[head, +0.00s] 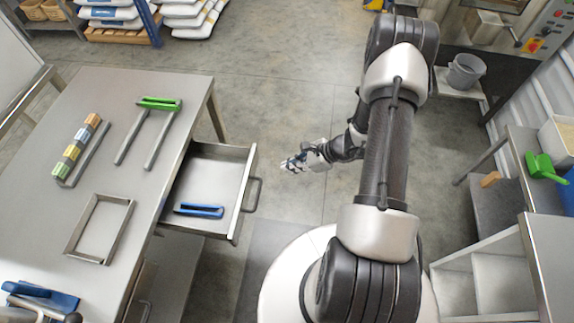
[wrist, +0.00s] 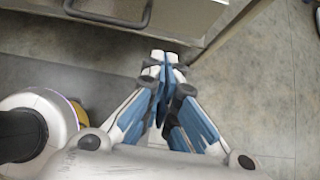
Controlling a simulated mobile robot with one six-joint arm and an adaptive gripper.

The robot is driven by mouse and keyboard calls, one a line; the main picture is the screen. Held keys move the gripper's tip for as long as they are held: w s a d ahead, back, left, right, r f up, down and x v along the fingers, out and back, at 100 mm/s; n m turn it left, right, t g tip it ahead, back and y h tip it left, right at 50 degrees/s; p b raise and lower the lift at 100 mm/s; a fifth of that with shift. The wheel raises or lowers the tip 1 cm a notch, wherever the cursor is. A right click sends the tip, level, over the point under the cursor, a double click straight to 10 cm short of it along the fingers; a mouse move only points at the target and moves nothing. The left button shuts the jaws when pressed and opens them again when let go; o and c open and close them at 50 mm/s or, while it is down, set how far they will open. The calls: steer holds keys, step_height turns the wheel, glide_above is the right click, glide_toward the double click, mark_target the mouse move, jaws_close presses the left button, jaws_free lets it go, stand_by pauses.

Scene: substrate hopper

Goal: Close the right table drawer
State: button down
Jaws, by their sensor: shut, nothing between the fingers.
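The right table drawer (head: 212,180) is pulled open from the right side of the steel table (head: 60,155). Its bar handle (head: 254,195) is on the outer front. A blue tool (head: 199,210) lies inside the drawer. My gripper (head: 287,165) is shut and empty, to the right of the drawer front and apart from it. In the wrist view, my gripper (wrist: 164,70) has its fingers together, pointing toward the drawer's lower edge; the drawer handle (wrist: 112,14) shows at the upper left.
A shelf unit with a green scoop (head: 545,168) stands at the right. Floor between drawer and my arm is clear.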

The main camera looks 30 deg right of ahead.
mark_target(254, 174)
steer(key=shift+w+a+f+b, duration=0.35)
steer(key=shift+w+a+f, duration=0.55)
steer(key=shift+a, duration=0.35)
steer(key=shift+w+a+f+b, duration=0.4)
steer(key=shift+w+a+f, duration=0.5)
steer(key=shift+a, duration=0.4)
steer(key=shift+w+a+f+b, duration=0.35)
steer(key=shift+w+a+f, duration=0.55)
steer(key=shift+a, duration=0.35)
